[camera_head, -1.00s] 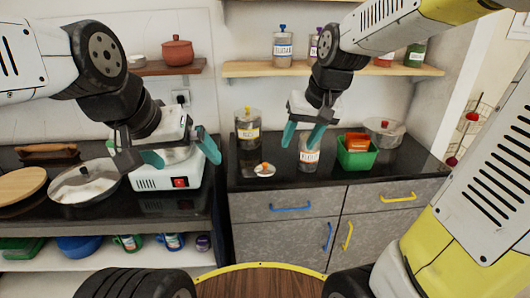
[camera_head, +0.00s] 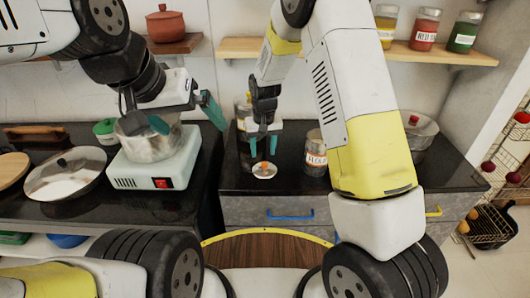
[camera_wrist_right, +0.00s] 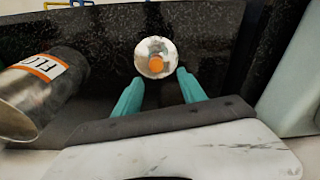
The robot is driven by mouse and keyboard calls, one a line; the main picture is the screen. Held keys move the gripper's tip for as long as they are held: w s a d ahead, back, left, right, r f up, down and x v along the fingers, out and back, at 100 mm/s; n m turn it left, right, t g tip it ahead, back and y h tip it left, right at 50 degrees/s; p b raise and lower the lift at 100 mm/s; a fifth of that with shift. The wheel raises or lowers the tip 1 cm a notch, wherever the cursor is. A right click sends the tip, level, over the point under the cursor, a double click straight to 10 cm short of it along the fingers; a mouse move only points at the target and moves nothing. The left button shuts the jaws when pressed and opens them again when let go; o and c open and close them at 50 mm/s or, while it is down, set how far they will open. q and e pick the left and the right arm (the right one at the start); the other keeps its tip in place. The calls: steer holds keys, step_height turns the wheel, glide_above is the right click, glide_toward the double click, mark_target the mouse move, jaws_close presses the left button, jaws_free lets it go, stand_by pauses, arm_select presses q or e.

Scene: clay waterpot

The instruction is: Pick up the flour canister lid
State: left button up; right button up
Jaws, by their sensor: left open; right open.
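The flour canister lid (camera_head: 264,173), a pale disc with an orange knob, lies on the dark counter in front of my right gripper in the head view. My right gripper (camera_head: 263,148) is open and empty, pointing down just above the lid. In the right wrist view the lid (camera_wrist_right: 143,62) sits just beyond the open teal fingertips (camera_wrist_right: 160,82), roughly between them. The lidless-looking flour canister (camera_head: 316,158) stands to the right; it also shows in the right wrist view (camera_wrist_right: 38,92). My left gripper (camera_head: 183,113) is open above the white appliance.
A white appliance (camera_head: 150,172) with a metal pot stands left of the lid, across a gap in the counter. Another jar (camera_head: 243,110) stands behind my right gripper. A lidded pan (camera_head: 66,178) is at far left. My right arm hides part of the right counter.

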mark_target(265, 163)
steer(key=f, duration=0.5)
steer(key=shift+d+f, duration=0.2)
steer(key=shift+d, duration=0.1)
steer(key=shift+c, duration=0.3)
jaws_close()
